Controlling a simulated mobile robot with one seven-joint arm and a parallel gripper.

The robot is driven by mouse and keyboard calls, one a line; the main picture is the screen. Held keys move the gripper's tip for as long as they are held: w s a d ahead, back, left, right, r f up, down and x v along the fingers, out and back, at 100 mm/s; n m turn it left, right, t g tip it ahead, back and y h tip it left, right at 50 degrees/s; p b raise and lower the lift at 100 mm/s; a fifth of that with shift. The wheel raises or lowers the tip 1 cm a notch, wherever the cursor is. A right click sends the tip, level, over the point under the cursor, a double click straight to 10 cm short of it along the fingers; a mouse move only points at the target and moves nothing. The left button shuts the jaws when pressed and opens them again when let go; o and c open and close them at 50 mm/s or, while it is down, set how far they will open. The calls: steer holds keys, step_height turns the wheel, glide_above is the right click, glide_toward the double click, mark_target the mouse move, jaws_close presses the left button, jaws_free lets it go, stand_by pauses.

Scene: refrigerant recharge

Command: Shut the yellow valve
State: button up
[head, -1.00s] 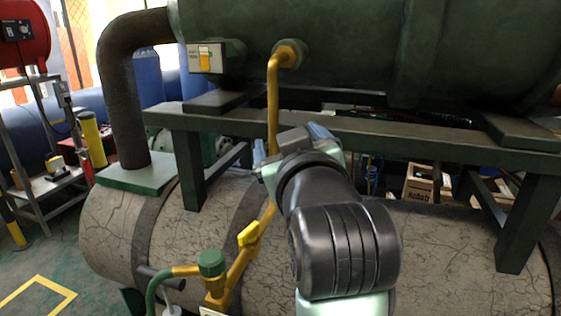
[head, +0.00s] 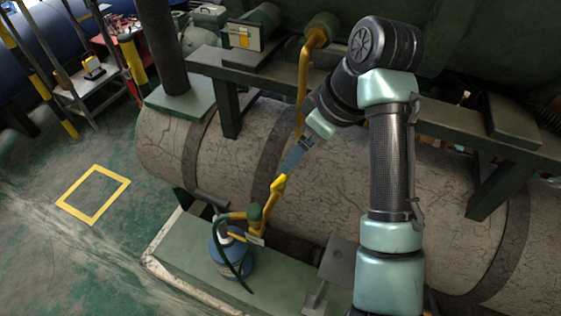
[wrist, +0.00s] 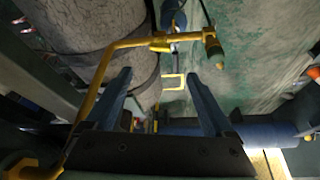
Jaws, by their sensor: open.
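The yellow valve handle (head: 279,185) sits on the yellow pipe, in front of the cracked grey tank. In the wrist view, what looks like the same handle (wrist: 162,46) lies on the pipe, just beyond the fingertips. My gripper (head: 289,166) points down toward the handle from just above it, with its blue fingers close to the pipe. The wrist view shows the fingers (wrist: 157,74) spread apart with nothing held between them. I cannot tell whether a finger touches the handle or the pipe.
The floor at left is open.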

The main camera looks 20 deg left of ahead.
mark_target(278, 180)
steer(key=b+x, duration=0.1)
steer(key=x, duration=1.2)
steer(key=shift+r+b, duration=0.1)
steer(key=shift+b, duration=0.2)
steer(key=shift+c, duration=0.3)
steer(key=c, duration=1.3)
